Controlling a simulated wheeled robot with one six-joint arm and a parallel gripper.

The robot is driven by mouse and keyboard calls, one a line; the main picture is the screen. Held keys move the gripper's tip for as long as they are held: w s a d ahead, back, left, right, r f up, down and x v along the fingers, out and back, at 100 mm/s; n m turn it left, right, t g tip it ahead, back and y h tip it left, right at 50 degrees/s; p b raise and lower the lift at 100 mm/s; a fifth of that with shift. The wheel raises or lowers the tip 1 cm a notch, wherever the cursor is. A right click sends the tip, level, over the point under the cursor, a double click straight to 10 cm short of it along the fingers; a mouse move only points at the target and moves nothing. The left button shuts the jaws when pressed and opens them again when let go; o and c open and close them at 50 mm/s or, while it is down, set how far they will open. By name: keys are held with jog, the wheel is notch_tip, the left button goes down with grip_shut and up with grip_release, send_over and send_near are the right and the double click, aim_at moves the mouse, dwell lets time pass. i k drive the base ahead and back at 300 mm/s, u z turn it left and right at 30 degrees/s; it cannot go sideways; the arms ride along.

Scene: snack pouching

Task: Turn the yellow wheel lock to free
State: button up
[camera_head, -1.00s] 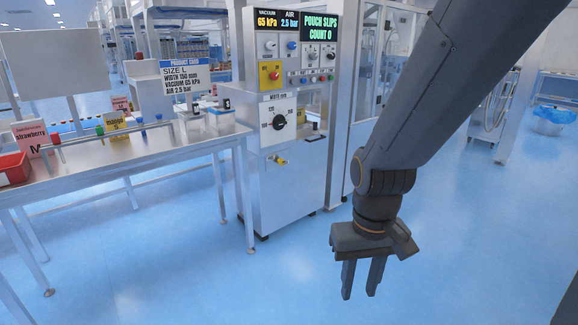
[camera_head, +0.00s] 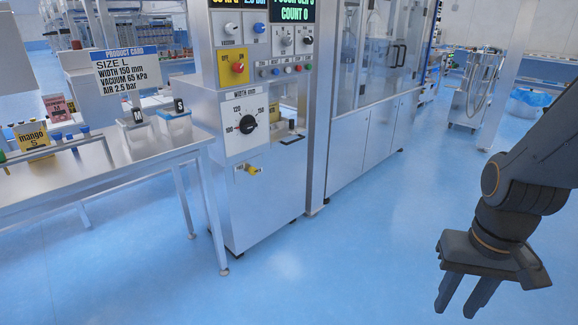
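The yellow wheel lock (camera_head: 254,170) is a small yellow lever low on the front of the grey machine cabinet, below the width dial (camera_head: 247,122). Small labels sit beside it, too small to read surely. My gripper (camera_head: 463,296) hangs at the lower right, fingers pointing down with a gap between them. It is open and empty, well to the right of the lock and apart from the machine.
The machine cabinet (camera_head: 262,209) carries a yellow switch with a red knob (camera_head: 238,68) higher up. A steel table (camera_head: 108,168) with bins and a product card (camera_head: 125,72) stands at left. Blue floor (camera_head: 345,250) lies clear between cabinet and gripper. A glass-doored cabinet (camera_head: 372,125) stands behind.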

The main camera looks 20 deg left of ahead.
aim_at(252, 171)
jog(key=z, duration=0.05)
jog(key=i, duration=0.7)
jog(key=u, duration=0.5)
jog(key=i, duration=0.55)
jog(key=u, duration=0.4)
